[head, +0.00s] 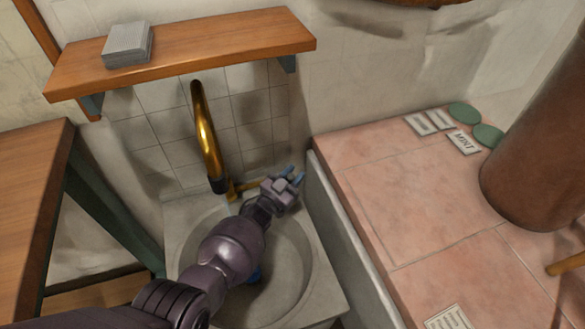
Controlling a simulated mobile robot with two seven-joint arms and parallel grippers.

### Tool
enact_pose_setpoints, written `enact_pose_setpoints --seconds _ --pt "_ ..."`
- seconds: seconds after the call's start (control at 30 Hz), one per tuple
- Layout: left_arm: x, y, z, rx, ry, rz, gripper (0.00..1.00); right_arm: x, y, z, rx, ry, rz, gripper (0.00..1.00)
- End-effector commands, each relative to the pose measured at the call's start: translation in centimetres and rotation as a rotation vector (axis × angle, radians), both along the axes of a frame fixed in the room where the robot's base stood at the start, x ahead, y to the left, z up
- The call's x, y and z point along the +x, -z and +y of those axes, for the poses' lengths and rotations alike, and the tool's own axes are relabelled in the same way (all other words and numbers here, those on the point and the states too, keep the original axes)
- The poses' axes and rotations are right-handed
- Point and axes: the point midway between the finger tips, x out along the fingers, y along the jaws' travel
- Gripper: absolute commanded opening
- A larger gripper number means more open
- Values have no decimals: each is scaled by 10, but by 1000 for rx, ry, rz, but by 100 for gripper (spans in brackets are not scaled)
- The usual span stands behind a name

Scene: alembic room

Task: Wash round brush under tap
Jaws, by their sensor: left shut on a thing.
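The brass tap (207,135) curves up behind a grey stone basin (325,300). A short brass lever (247,187) reaches right from the tap's foot. My left gripper (293,176), with blue fingertips, is at the lever's right end, over the basin's back right rim. It is shut on the lever, whose end it hides. A small blue thing (254,275) shows in the basin, mostly hidden by my left arm; I cannot tell whether it is the round brush. My right gripper is not in view.
A wooden shelf (200,45) with a grey block (128,44) hangs above the tap. A wooden table (30,190) stands left. A pink tiled counter (400,200) on the right holds a brown column (535,140), green discs (488,135) and labels (463,142).

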Motion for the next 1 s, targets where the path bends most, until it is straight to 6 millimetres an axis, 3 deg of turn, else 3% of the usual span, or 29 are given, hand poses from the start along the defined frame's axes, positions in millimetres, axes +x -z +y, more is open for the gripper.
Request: enact_pose_setpoints --seconds 0.37,0.4,0.57,1.0 --pt "-2 2 0 11 -1 -17 0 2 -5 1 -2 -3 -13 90" --pt "-2 2 0 12 -1 -16 29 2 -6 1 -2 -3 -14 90" --pt "-1 1 0 10 -1 -17 52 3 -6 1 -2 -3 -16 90" --pt "-10 -1 8 9 -2 -19 52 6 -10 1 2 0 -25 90"
